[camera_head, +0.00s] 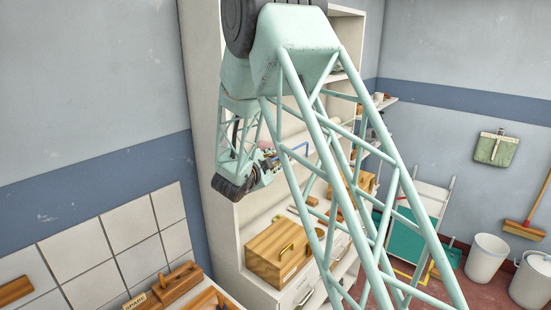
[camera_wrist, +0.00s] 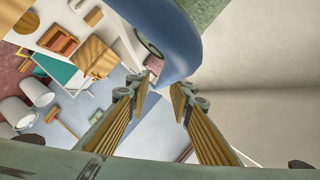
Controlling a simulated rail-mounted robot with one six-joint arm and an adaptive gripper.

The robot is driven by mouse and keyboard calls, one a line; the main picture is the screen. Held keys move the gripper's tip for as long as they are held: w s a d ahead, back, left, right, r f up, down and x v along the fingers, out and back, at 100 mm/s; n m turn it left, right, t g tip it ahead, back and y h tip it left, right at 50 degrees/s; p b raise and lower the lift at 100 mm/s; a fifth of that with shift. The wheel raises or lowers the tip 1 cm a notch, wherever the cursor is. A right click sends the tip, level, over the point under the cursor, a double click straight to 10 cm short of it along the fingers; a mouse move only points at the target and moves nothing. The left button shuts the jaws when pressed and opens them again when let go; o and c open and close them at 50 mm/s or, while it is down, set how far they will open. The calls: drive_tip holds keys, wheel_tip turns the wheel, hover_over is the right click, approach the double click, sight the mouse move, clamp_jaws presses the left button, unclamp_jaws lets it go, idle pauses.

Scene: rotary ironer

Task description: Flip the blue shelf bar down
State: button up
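In the wrist view a large, close, rounded blue shape, seemingly the bar (camera_wrist: 168,42), comes down from the top to just beyond the fingertips. My gripper (camera_wrist: 161,87) is open, its two fingers apart with nothing held between them. I cannot tell whether a finger touches the bar. In the head view my gripper (camera_head: 272,158) is small, just left of the bar, and its fingertips are hard to make out.
A wooden box (camera_head: 283,252) sits on the cabinet's lower ledge, above drawers. The white cabinet (camera_head: 208,105) rises beside my arm. Wooden items lie on a counter at lower left. White bins (camera_head: 487,256) and a broom (camera_head: 526,226) stand at right.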

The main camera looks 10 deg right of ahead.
drive_tip(key=shift+w+d+f, duration=0.1)
drive_tip(key=shift+w+d, duration=0.2)
drive_tip(key=shift+w, duration=0.2)
drive_tip(key=shift+c, duration=0.3)
clamp_jaws()
